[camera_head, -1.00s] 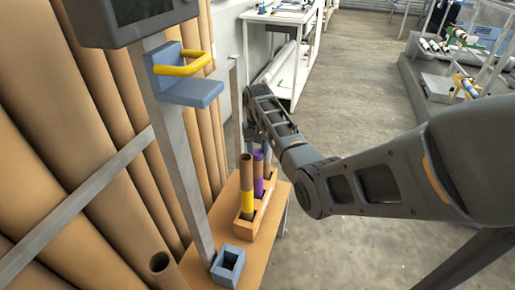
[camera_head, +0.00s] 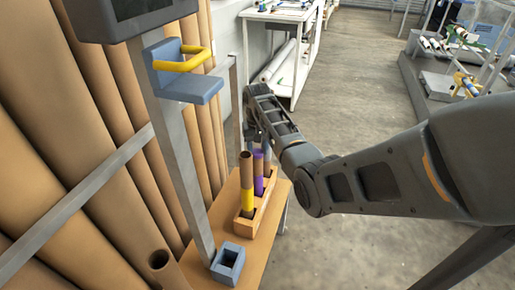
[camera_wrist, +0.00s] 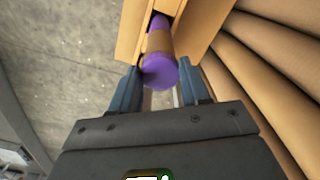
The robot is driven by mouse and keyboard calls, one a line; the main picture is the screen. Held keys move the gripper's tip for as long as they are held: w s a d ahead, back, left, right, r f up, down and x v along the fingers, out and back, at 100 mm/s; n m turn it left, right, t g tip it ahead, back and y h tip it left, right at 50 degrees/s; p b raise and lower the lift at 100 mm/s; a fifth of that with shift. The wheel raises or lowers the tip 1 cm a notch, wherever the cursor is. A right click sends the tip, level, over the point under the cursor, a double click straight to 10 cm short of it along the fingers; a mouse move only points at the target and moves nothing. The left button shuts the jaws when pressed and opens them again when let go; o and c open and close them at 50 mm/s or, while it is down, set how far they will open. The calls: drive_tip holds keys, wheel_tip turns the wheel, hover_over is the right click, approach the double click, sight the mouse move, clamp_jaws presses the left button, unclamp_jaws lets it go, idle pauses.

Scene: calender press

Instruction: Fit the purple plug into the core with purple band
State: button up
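The core with purple band (camera_head: 259,184) stands upright in a slot of a wooden rack (camera_head: 263,209). The purple plug (camera_wrist: 160,73) is at the top end of this core, in line with it; the brown core wall (camera_wrist: 159,42) and purple band show behind it in the wrist view. How deep the plug sits is hard to tell. My gripper (camera_wrist: 159,82) is open, its two blue-grey fingers on either side of the plug with small gaps. In the head view my gripper (camera_head: 260,137) is just above and behind the core, partly hidden by it.
A core with a yellow band (camera_head: 247,190) stands beside it, nearer the camera. A blue square holder (camera_head: 228,263) is at the bench's front. Large brown tubes (camera_head: 95,130) lean at left, near a grey post (camera_head: 184,150). Open floor (camera_head: 345,110) lies right.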

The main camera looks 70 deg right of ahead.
drive_tip(key=o, duration=0.5)
drive_tip(key=shift+r, duration=3.9)
drive_tip(key=shift+s, duration=0.1)
